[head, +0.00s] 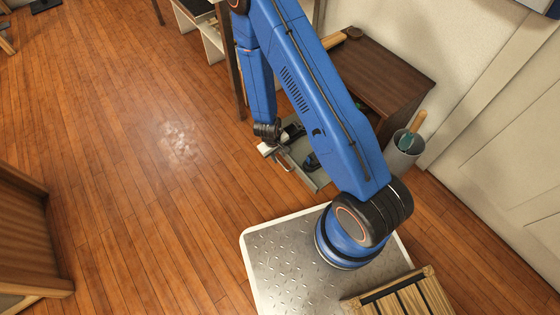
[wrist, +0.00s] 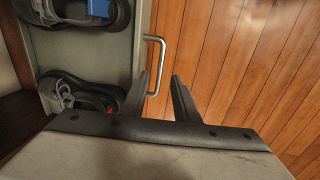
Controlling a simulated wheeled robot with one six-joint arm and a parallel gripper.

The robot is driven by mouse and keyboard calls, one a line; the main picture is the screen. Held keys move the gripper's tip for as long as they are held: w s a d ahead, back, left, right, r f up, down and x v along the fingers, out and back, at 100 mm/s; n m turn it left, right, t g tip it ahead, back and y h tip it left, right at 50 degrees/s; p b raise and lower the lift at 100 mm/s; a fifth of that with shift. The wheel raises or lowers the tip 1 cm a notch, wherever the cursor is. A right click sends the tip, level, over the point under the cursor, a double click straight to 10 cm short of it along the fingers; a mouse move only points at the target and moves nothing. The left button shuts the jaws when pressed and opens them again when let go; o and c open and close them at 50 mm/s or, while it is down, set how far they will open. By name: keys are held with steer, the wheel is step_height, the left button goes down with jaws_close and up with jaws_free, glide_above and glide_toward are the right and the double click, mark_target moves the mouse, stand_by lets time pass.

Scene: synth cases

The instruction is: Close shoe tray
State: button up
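The shoe tray (head: 322,181) is a grey drawer pulled out from the dark brown cabinet (head: 379,70); my blue arm hides part of it. The tray's front wall (wrist: 142,42) shows in the wrist view, with dark shoes (wrist: 75,93) lying inside. A metal bar handle (wrist: 161,62) stands out from this wall. My gripper (wrist: 158,77) is open, its two dark fingers apart. In the picture the lower part of the handle lies between the fingertips; I cannot tell whether they touch it. The gripper (head: 268,150) also shows at the tray's front in the head view.
A grey bin (head: 402,155) with handled tools stands right of the cabinet. A wooden crate (head: 400,300) sits on my metal deck. A white shelf unit (head: 205,35) is behind my arm. The wooden floor (head: 130,130) to the left is clear.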

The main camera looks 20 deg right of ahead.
mark_target(281, 163)
steer(key=shift+w+d+f, duration=0.1)
steer(key=shift+d+f, duration=0.15)
steer(key=shift+f, duration=1.1)
steer(key=shift+w+d+f, duration=0.1)
steer(key=shift+d+f, duration=0.1)
steer(key=shift+f, duration=1.1)
jaws_close()
